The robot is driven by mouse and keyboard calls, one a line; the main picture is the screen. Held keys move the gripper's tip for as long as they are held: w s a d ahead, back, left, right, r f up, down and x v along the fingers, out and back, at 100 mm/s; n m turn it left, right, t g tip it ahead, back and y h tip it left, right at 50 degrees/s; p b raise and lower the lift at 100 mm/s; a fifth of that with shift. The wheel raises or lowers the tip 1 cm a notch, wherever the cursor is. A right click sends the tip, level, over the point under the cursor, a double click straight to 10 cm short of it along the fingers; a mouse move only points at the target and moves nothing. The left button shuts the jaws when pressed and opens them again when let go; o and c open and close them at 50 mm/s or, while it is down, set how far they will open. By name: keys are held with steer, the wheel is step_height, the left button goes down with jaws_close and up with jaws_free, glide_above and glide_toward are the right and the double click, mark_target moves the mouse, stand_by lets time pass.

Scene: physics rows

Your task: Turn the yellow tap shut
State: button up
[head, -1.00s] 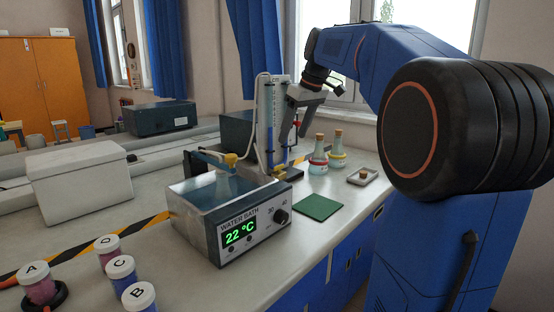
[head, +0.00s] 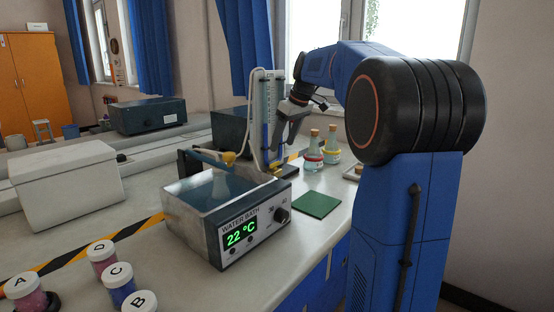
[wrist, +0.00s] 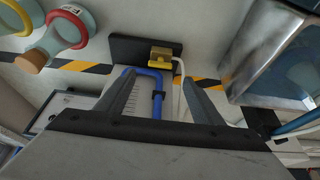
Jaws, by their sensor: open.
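A yellow tap (wrist: 160,54) shows in the wrist view at the black base (wrist: 128,48) of an upright scaled stand. It has a small lever on its right side. In the head view the yellow part (head: 275,166) shows low on the stand, partly hidden. My gripper (wrist: 155,78) is open and points down at the stand. Its two fingers lie on either side of a blue tube (wrist: 157,85), with the tap beyond the fingertips and apart from them. In the head view my gripper (head: 281,140) is beside the stand (head: 267,105).
Corked bottles (head: 314,155) stand close on the right. A green mat (head: 315,204) lies in front. Lidded jars (head: 103,262) are at front left.

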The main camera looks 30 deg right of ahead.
mark_target(275, 166)
steer(key=x, duration=0.8)
steer(key=shift+f, duration=0.1)
steer(key=c, duration=1)
